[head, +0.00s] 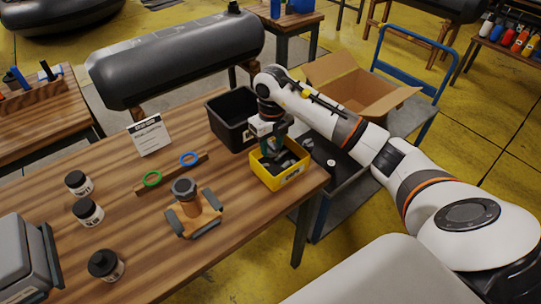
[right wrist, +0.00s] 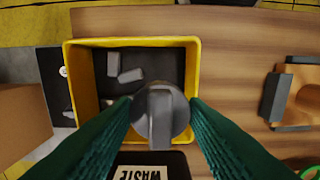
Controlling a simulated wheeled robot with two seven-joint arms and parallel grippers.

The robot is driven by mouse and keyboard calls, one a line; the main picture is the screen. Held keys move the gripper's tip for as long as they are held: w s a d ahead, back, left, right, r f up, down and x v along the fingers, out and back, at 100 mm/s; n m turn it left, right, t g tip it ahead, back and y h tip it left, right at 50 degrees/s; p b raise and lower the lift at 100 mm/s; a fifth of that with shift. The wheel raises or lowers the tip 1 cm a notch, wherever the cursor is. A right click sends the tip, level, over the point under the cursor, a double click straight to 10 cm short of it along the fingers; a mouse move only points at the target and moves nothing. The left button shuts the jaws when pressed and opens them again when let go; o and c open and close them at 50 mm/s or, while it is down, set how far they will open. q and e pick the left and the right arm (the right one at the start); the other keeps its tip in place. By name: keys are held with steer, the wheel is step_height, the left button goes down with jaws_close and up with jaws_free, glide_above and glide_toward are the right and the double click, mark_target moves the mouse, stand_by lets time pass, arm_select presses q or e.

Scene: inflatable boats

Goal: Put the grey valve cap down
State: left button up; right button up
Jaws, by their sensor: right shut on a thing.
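My right gripper (head: 272,150) is over the yellow bin (head: 280,181) near the table's right end and points down. In the right wrist view the green fingers of this gripper (right wrist: 160,104) are shut on the grey valve cap (right wrist: 161,116), a round piece with a raised bar across it. The cap shows against the yellow bin (right wrist: 73,95), towards the wall nearer the waste bin. I cannot tell its exact height in the bin. Smaller grey pieces (right wrist: 130,75) lie on the bin's dark floor. My left gripper is not in view.
A black waste bin (head: 222,132) stands just behind the yellow one. A wooden fixture (head: 207,221) with a grey-topped valve stands to the left, near a rack with green (head: 152,179) and blue rings. Several dark-lidded jars (head: 88,212) stand farther left. A trolley carries an open cardboard box (head: 352,92).

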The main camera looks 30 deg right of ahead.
mark_target(272, 166)
step_height(272, 166, down, 6)
steer(key=shift+r+p, duration=0.2)
steer(key=shift+p, duration=0.2)
steer(key=shift+f, duration=0.1)
steer(key=shift+f+b, duration=0.25)
steer(key=shift+b, duration=0.05)
steer(key=o, duration=0.7)
steer(key=shift+c, duration=0.2)
